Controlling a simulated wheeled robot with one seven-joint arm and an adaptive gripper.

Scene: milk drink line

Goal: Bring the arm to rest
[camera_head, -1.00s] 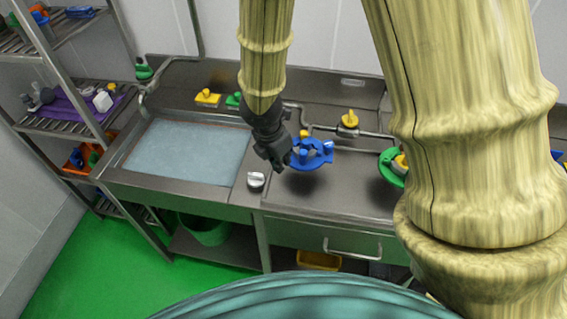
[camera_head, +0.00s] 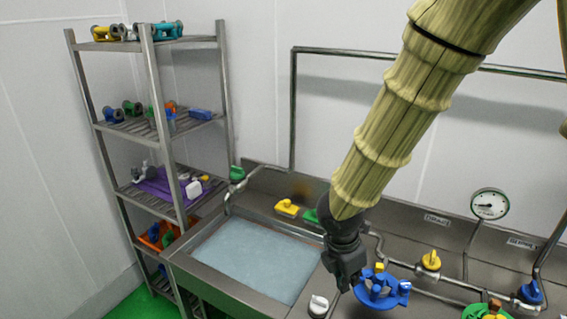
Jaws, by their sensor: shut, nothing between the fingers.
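My gripper (camera_head: 346,279) is the black end of my bamboo-textured arm. It hangs over the steel counter, between the water-filled basin and a blue valve part (camera_head: 381,290). It is shut, with nothing held. The blue part is just right of the fingers and partly overlapped in view; I cannot tell whether they touch. My arm reaches down from the upper right and hides part of the back wall and a green piece (camera_head: 311,215) on the counter's back.
The basin (camera_head: 250,257) is left of my gripper, with a silver knob (camera_head: 318,305) near its right edge. A yellow valve (camera_head: 431,260), a gauge (camera_head: 489,204) and pipes line the right. A steel shelf rack (camera_head: 160,130) with several parts stands at the left.

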